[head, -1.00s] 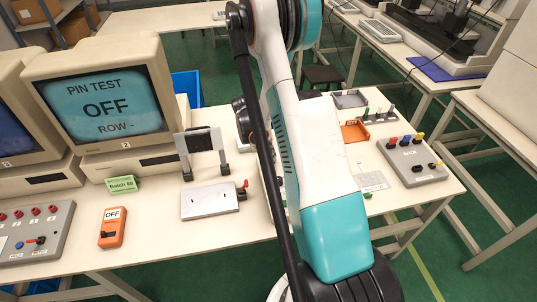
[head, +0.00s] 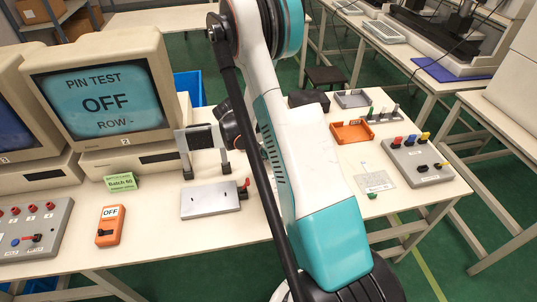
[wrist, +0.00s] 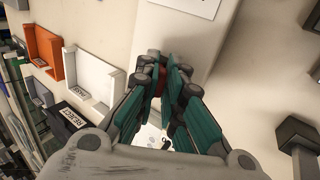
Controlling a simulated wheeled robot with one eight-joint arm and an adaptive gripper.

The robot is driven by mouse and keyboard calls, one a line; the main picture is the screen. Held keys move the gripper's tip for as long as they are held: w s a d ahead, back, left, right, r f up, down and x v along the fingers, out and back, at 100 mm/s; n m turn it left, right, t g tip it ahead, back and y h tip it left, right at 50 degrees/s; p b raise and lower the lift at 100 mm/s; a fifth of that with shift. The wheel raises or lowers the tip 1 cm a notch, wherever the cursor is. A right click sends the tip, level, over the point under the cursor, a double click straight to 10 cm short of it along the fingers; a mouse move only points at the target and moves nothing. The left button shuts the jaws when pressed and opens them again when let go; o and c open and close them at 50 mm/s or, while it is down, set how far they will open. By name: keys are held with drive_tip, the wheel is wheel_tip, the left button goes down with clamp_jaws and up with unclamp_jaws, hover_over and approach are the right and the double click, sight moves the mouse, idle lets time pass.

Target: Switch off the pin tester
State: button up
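The monitor (head: 100,92) at the left reads "PIN TEST OFF ROW -". In front of it lies a flat silver box (head: 210,201) with a red lever (head: 244,184) at its right end. An orange handheld unit (head: 109,227) with an "OFF" label lies to the left of this box. In the head view my arm hides most of my gripper. In the wrist view my gripper (wrist: 162,74) has its fingers converging, with something dark red between them near the tips. Whether they hold it is not clear.
A grey box with red knobs (head: 33,230) is at the left, and a grey box with coloured knobs (head: 418,160) at the right. An orange tray (head: 352,133) lies behind my arm. The wrist view shows a white tray labelled PASS (wrist: 92,78) and a REJECT label (wrist: 70,117).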

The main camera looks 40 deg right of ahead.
drive_tip(key=o, duration=0.3)
drive_tip(key=v, duration=1.2)
idle(0.3)
